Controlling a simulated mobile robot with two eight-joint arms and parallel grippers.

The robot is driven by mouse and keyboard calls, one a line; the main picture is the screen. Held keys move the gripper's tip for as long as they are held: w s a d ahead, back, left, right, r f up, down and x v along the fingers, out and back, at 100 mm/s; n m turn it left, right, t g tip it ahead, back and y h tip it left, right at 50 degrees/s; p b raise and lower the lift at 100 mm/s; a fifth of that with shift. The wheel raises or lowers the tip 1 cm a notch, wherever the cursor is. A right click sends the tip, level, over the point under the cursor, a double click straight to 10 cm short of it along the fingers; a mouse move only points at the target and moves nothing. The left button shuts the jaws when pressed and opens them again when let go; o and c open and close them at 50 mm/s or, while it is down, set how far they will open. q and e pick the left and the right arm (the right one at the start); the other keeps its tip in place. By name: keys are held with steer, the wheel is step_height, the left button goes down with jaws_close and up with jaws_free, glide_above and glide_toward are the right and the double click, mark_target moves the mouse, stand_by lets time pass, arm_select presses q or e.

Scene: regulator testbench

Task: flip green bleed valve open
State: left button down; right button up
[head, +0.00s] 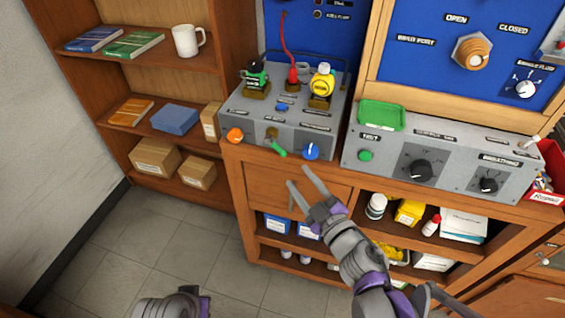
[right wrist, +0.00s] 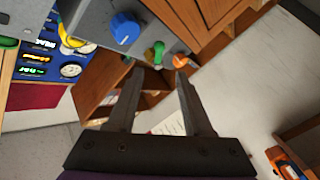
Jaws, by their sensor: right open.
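The green bleed valve (head: 278,151) is a small green lever on the front of the left grey box, between an orange knob (head: 235,135) and a blue knob (head: 311,151). In the right wrist view the green lever (right wrist: 157,50) shows just beyond the fingertips, roughly between them. My right gripper (head: 299,176) is open and empty, below and slightly right of the lever, apart from it. It also shows in the right wrist view (right wrist: 158,74). Part of my left arm (head: 180,303) shows at the bottom edge; its fingers are not visible.
A right grey box (head: 440,160) with black knobs and a green tray (head: 382,115) stands beside the left box (head: 240,105). A shelf unit (head: 125,60) stands at left. Open floor (head: 150,235) lies in front.

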mark_target(281, 152)
steer(key=x, duration=1)
steer(key=shift+w+b, duration=0.25)
steer(key=shift+b, duration=0.1)
steer(key=shift+c, duration=0.3)
jaws_close()
